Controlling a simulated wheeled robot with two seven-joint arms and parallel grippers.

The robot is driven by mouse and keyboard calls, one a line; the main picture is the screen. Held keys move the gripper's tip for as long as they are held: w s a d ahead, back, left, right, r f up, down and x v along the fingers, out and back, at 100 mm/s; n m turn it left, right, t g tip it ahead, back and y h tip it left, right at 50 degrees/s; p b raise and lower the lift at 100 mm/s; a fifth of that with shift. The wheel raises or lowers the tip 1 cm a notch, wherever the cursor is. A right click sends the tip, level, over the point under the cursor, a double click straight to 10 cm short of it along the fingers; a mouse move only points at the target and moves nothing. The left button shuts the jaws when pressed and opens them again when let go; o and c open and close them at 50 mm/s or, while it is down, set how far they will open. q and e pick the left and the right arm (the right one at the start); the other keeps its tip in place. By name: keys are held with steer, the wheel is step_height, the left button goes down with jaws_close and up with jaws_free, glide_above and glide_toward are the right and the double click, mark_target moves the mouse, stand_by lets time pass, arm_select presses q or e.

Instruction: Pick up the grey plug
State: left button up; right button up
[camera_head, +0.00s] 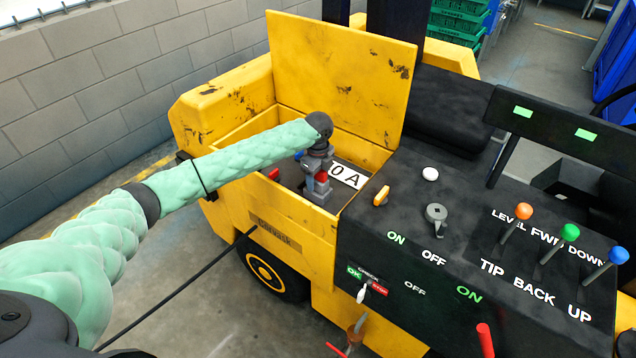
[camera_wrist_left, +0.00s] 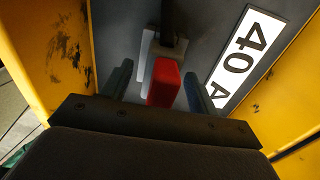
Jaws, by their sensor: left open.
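My left gripper (camera_head: 318,188) reaches down into the open yellow compartment of the truck. In the left wrist view, its two fingers (camera_wrist_left: 158,72) stand apart on either side of a red block (camera_wrist_left: 164,84). Just beyond the block is a dark grey piece (camera_wrist_left: 172,47) with a thick dark cable and a light grey plate (camera_wrist_left: 147,50) beside it; I cannot tell for sure which part is the grey plug. In the head view, the gripper mostly hides this spot, with some red (camera_head: 321,176) showing at it. My right gripper is not in view.
Yellow compartment walls (camera_head: 290,228) enclose the gripper, and a raised yellow lid (camera_head: 340,75) stands behind. A white "40 A" label (camera_wrist_left: 247,55) lies on the grey floor. Right of the compartment is a black panel with levers, a grey knob (camera_head: 436,215) and switches.

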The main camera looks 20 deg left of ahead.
arm_select(q)
steer(key=shift+f, duration=0.15)
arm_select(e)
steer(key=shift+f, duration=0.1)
arm_select(q)
jaws_close()
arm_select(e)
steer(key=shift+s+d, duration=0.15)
arm_select(q)
steer(key=shift+r, duration=0.2)
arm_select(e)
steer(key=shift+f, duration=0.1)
